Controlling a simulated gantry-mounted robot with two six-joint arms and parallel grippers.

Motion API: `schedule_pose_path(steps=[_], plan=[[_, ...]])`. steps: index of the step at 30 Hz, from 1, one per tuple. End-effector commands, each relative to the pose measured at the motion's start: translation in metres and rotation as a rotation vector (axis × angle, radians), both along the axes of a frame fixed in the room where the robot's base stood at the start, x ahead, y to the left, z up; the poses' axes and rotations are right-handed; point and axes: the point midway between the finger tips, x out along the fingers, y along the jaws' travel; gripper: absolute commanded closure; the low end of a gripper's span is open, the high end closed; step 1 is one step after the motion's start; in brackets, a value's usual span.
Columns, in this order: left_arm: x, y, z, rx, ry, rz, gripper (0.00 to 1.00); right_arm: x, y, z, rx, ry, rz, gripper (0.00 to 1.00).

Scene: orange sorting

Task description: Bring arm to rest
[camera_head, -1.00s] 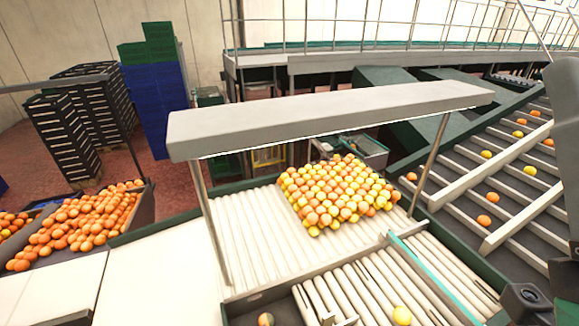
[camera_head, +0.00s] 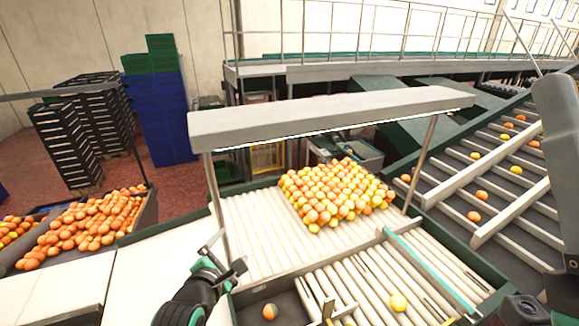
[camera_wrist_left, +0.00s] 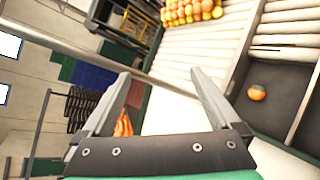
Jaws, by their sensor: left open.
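My left gripper (camera_head: 222,257) is in the lower middle-left of the head view, in front of the left post of the light hood. Its jaws are apart and nothing is between them. In the left wrist view its two fingers (camera_wrist_left: 160,95) spread wide and empty. One mottled orange (camera_head: 269,312) lies in the dark tray to the right of the gripper; it also shows in the left wrist view (camera_wrist_left: 257,92). At the right edge of the head view a dark arm part of mine shows, but no right gripper fingers can be made out.
A hood (camera_head: 330,115) on thin posts stands over the rollers (camera_head: 255,225) and a block of fruit (camera_head: 335,192). Bins of oranges (camera_head: 95,222) stand at left. A sloping conveyor (camera_head: 510,185) carries fruit at right. The white surface (camera_head: 150,265) beside my gripper is clear.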

Motion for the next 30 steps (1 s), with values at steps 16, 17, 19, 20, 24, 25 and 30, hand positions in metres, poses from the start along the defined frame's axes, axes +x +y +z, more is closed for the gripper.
schedule_pose_path(steps=[16,17,19,20,24,25,30], plan=[[-0.218,0.035,0.398,1.551,-0.994,0.317,0.04,0.0,0.0,0.0,0.0,0.0,0.0,0.5],[-0.232,0.036,0.404,1.66,-0.992,0.367,0.04,0.0,0.0,0.0,0.0,0.0,0.0,0.5],[-0.251,0.037,0.413,1.881,-0.955,0.458,0.04,0.0,0.0,0.0,0.0,0.0,0.0,0.5],[-0.254,0.037,0.414,1.962,-0.93,0.484,0.04,0.0,0.0,0.0,0.0,0.0,0.0,0.5],[-0.252,0.037,0.414,2.205,-0.825,0.532,0.04,0.0,0.0,0.0,0.0,0.0,0.0,0.5],[-0.252,0.037,0.414,2.231,-0.813,0.537,0.04,0.0,0.0,0.0,0.0,0.0,0.0,0.5],[-0.252,0.037,0.413,2.266,-0.796,0.543,0.04,0.0,0.0,0.0,0.0,0.0,0.0,0.5]])
